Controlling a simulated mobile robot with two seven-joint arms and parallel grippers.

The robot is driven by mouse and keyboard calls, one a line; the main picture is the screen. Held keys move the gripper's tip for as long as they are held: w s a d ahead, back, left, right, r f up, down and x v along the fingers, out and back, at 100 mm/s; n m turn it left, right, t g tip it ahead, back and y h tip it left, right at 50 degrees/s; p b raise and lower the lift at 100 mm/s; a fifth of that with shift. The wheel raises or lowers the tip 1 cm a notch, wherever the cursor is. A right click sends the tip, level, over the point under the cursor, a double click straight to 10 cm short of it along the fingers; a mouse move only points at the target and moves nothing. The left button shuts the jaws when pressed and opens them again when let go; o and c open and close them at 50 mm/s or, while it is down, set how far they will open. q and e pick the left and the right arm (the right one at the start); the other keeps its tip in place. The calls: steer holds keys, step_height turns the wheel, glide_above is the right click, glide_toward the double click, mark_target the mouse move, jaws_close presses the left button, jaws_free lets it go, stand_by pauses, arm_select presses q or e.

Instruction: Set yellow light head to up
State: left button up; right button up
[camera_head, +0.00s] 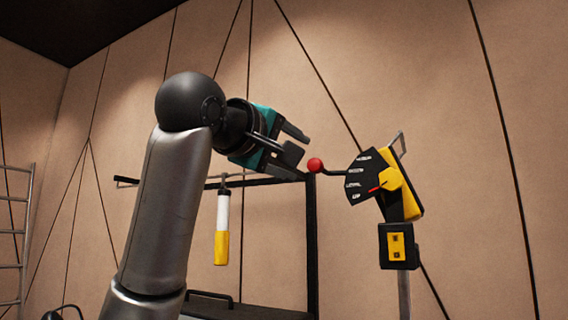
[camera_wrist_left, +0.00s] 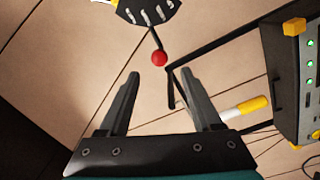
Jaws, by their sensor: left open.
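The yellow light head (camera_head: 412,203) is mounted on a pole at the right, with a black fan-shaped dial (camera_head: 362,180) and a red pointer on its side. A dark lever reaches left from it and ends in a red ball (camera_head: 314,165). In the left wrist view the red ball (camera_wrist_left: 158,58) lies just beyond the fingertips, about midway between them, with part of the dial (camera_wrist_left: 148,12) at the top edge. My left gripper (camera_head: 303,157) is open and empty, just left of the ball, apart from it. My right gripper is not visible.
A black frame (camera_head: 312,245) stands below the ball, with a white and yellow cylinder (camera_head: 222,228) hanging from its bar. A yellow and black box (camera_head: 398,246) sits under the light head. A panel with green lights (camera_wrist_left: 300,75) shows right in the wrist view. A ladder (camera_head: 15,235) stands at far left.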

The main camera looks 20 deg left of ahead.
arm_select(q)
steer(key=s, duration=0.2)
steer(key=shift+s+a, duration=0.15)
steer(key=shift+s, duration=0.25)
steer(key=shift+w, duration=0.1)
